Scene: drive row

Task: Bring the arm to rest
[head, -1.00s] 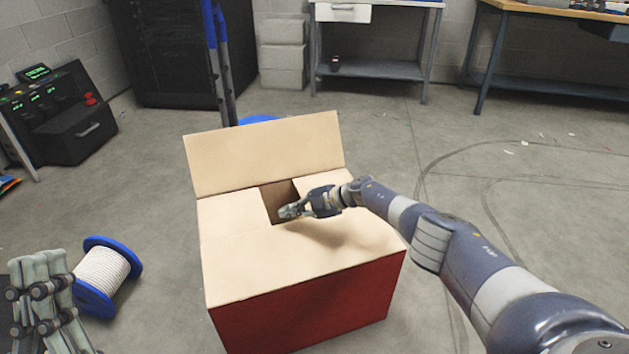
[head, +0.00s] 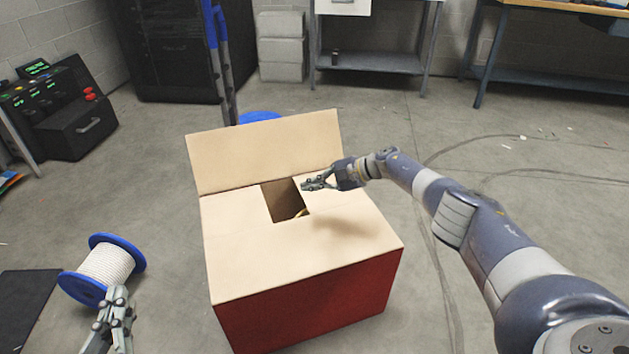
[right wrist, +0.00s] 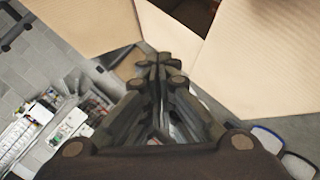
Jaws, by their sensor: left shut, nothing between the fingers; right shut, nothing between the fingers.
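My right arm (head: 450,205) reaches in from the right in the head view. My right gripper (head: 317,184) is shut and empty above the right part of a cardboard box, beside the opening in its top. It also shows shut in the right wrist view (right wrist: 157,65), with box flaps beyond it. My left gripper (head: 118,305) is shut and empty at the lower left of the head view, in front of the rope spool. The rest of the left arm is out of view.
The box (head: 275,265) has red sides, tan flaps and one flap raised at the back. A spool of white rope (head: 105,265) with blue rims is on the floor.

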